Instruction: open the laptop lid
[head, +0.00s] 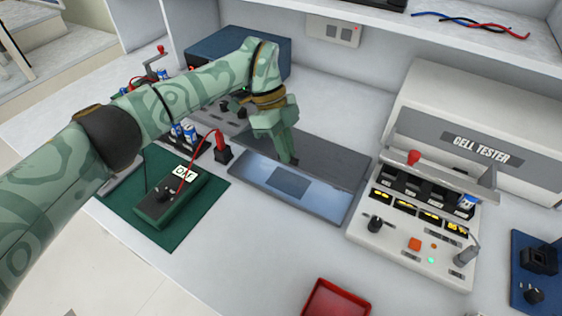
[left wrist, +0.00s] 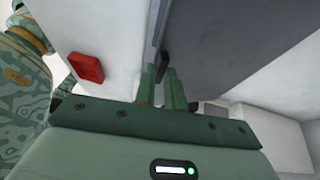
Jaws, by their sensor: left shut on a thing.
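The laptop lies in the middle of the bench in the head view. Its dark grey lid (head: 328,158) is raised at an angle, and the bluish base (head: 330,202) with a darker touchpad (head: 288,182) shows in front of it. My left gripper (head: 288,158) reaches down to the lid's front edge and is shut on a small dark part there. In the left wrist view the fingers (left wrist: 170,88) close on this part at the edge of the grey lid (left wrist: 225,45). The fingertips are partly hidden. My right gripper is in neither view.
A cell tester (head: 415,225) stands close to the laptop's right. A red tray (head: 337,298) is in front; it also shows in the left wrist view (left wrist: 87,68). A green mat (head: 200,212) with a switch box (head: 170,198) lies left. A shelf overhangs the back.

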